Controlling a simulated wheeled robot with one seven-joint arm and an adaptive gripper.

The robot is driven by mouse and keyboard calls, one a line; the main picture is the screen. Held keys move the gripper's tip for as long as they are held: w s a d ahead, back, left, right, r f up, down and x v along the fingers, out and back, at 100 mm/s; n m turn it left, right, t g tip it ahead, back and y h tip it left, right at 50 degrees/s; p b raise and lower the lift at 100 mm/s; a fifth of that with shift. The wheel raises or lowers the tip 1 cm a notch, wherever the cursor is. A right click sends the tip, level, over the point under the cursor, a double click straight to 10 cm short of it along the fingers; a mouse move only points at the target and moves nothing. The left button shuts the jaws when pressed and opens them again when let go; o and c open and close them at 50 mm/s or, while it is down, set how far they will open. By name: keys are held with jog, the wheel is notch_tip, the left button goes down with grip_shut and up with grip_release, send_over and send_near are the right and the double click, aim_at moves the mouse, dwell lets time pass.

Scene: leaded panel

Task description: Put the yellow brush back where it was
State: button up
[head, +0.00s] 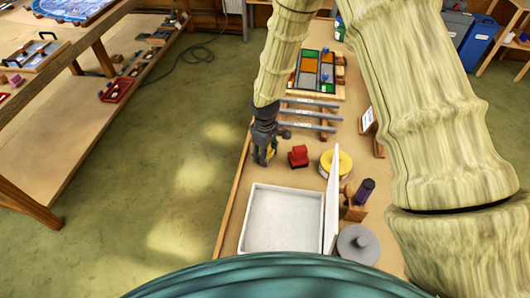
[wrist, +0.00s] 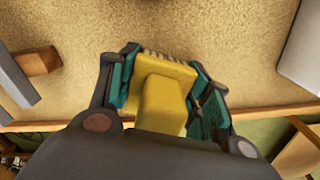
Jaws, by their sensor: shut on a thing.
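My gripper (head: 264,157) is over the left part of the workbench, between the grey bars and the white tray. In the wrist view, my gripper (wrist: 163,92) is shut on the yellow brush (wrist: 163,98), with one finger on each side of its block-like body. The brush's bristle edge points toward the bench surface. In the head view only a little yellow of the brush (head: 269,152) shows between the dark fingers. I cannot tell whether the brush touches the bench.
A white tray (head: 246,218) stands in front, with a red object (head: 299,156) and a yellow roll (head: 336,162) nearby. Grey bars (head: 309,114) on wooden supports and the coloured leaded panel (head: 317,71) lie behind. Bare bench shows around my gripper. The bench's left edge (head: 233,194) is close.

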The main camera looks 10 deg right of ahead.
jog(key=shift+f, duration=0.15)
jog(key=o, duration=1.3)
jog(key=shift+o, duration=0.2)
jog(key=shift+r, duration=0.25)
jog(key=shift+r+b, duration=2.05)
jog(key=shift+r, duration=3.9)
